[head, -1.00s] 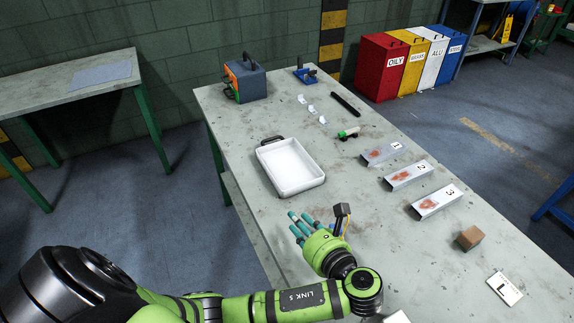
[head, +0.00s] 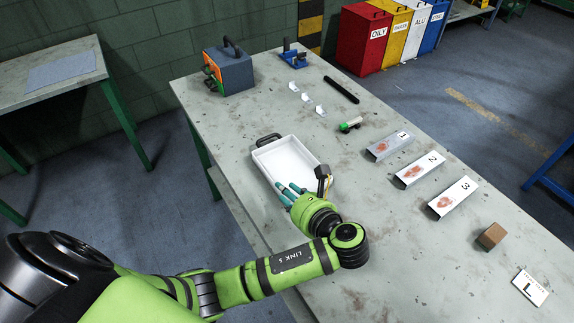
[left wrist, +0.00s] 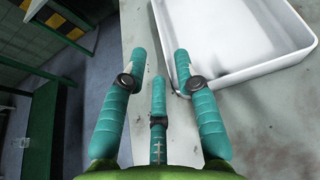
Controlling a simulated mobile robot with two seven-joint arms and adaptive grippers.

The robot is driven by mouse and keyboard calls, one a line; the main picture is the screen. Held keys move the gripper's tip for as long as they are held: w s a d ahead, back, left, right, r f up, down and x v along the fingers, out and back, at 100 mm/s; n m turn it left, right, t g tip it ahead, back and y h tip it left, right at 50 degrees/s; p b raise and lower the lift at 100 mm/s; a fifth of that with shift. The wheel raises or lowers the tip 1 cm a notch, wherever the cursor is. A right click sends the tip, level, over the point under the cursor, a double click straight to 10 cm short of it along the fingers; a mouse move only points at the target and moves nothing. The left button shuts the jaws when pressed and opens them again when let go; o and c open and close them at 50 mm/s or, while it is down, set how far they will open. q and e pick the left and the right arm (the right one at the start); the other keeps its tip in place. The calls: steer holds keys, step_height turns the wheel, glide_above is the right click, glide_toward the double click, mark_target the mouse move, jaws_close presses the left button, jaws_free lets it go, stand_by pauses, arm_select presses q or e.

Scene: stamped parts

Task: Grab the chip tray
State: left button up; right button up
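The chip tray (head: 262,172) is a white, shallow, rectangular tray with a dark handle (head: 268,138) at its far end. It lies on the workbench and looks empty. In the left wrist view its near corner and walls (left wrist: 250,75) fill the upper right. My left gripper (head: 284,187) is at the tray's near end, partly hiding it in the head view. Its teal fingers show spread apart in the left wrist view (left wrist: 160,70), with nothing between them. The right finger is close to the tray's near corner; I cannot tell if they touch. My right gripper is not in view.
Numbered metal parts (head: 420,168) lie in a row right of the tray. A brown block (head: 491,236) and an L card (head: 530,287) lie nearer. A green-and-white tool (head: 350,124), a black bar (head: 341,89) and a blue box (head: 232,68) are farther back. Bare bench surrounds the tray.

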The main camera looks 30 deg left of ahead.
mark_target(271, 179)
arm_select(q)
steer(key=x, duration=0.8)
steer(key=shift+w+a+f, duration=0.1)
steer(key=shift+a, duration=0.05)
jaws_close()
